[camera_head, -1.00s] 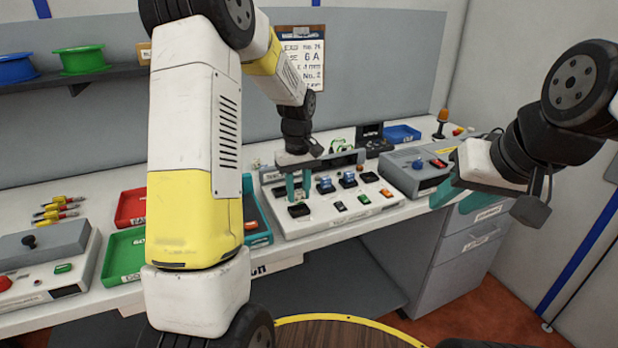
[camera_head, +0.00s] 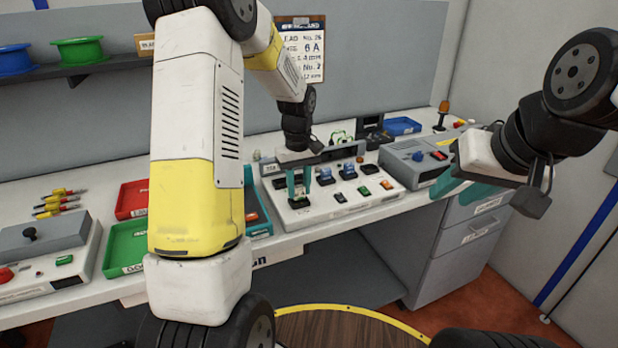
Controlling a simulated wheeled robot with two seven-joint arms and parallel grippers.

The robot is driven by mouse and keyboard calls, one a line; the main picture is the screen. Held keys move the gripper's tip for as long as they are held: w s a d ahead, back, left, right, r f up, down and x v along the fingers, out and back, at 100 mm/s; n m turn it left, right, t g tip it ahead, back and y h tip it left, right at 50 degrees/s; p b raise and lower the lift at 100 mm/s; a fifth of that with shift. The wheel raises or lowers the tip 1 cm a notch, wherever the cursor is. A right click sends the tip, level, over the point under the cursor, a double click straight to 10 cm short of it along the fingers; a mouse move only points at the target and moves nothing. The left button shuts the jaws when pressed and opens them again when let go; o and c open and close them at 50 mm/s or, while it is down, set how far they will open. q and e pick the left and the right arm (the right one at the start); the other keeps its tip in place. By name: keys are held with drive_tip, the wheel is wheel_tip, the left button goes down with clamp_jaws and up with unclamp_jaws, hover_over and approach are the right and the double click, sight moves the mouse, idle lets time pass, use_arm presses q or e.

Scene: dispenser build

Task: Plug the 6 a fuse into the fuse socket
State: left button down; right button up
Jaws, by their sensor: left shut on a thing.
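My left gripper (camera_head: 299,189) reaches over the white panel unit (camera_head: 322,213) on the bench. Its teal fingers point down at a black socket block (camera_head: 299,202) at the panel's front left. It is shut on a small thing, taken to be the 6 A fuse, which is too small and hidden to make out. The fingertips are at or just above the block; I cannot tell whether the fuse touches it. My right gripper (camera_head: 464,191) hangs at the right, in front of the drawer cabinet, its teal fingers apart and empty.
Other black blocks, blue parts and coloured switches sit on the panel. A grey box (camera_head: 414,158) stands to its right. A red tray (camera_head: 132,199) and green tray (camera_head: 125,248) lie left. A card reading 6 A (camera_head: 303,48) hangs behind. My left arm hides part of the bench.

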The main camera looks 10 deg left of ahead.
use_arm(q)
drive_tip(key=shift+s+f, duration=0.15)
drive_tip(key=shift+f, duration=0.95)
idle(1.8)
drive_tip(key=c, duration=1)
unclamp_jaws()
drive_tip(key=shift+c, duration=0.9)
drive_tip(key=shift+o, duration=0.3)
drive_tip(key=shift+r, duration=3.65)
drive_tip(key=s+r+m+t, duration=0.2)
drive_tip(key=s+r, duration=0.3)
drive_tip(key=s, duration=0.3)
drive_tip(key=s+d+r+m+t+h, duration=0.1)
drive_tip(key=s+r+m+t, duration=0.1)
drive_tip(key=s, duration=0.6)
drive_tip(key=s+d+r+m+t+h, duration=0.1)
drive_tip(key=s+r+m+t, duration=0.1)
drive_tip(key=s+r, duration=0.5)
drive_tip(key=shift+s+r+m, duration=0.3)
drive_tip(key=shift+s+m, duration=0.2)
drive_tip(key=shift+m, duration=0.2)
